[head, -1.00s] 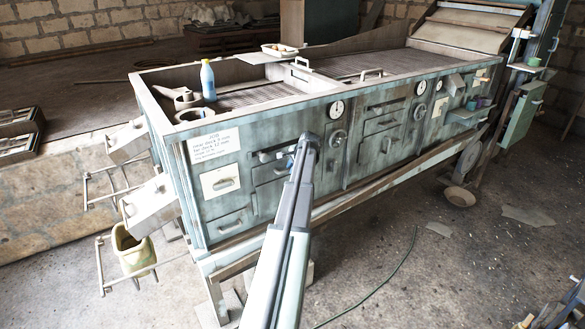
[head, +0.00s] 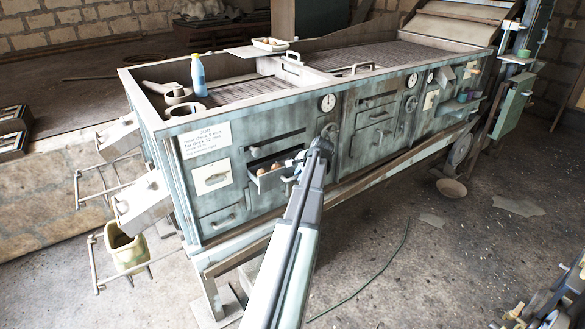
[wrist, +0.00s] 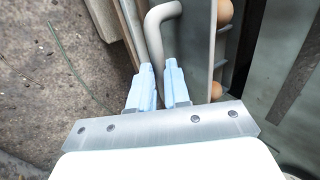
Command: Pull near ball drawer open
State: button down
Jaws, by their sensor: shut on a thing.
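The near ball drawer (head: 268,183) stands partly out of the front of the blue-green machine cabinet, with orange-brown balls (head: 275,166) inside. In the wrist view, the drawer's front panel (wrist: 198,50) runs up the picture, with two balls (wrist: 224,12) behind it. My gripper (head: 299,160) is at the drawer front in the head view and hides part of it. In the wrist view, my gripper (wrist: 161,82) has its pale blue fingers on both sides of the bent grey handle (wrist: 154,32), shut on it.
A round gauge (head: 328,103) and a handwheel are to the right. A blue bottle (head: 198,76) stands on top. The floor in front is mostly clear, with a thin green hose (head: 385,272).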

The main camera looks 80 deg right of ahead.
jog(key=shift+s+a, duration=0.15)
jog(key=c, duration=1.1)
grip_release()
jog(key=v, duration=1.4)
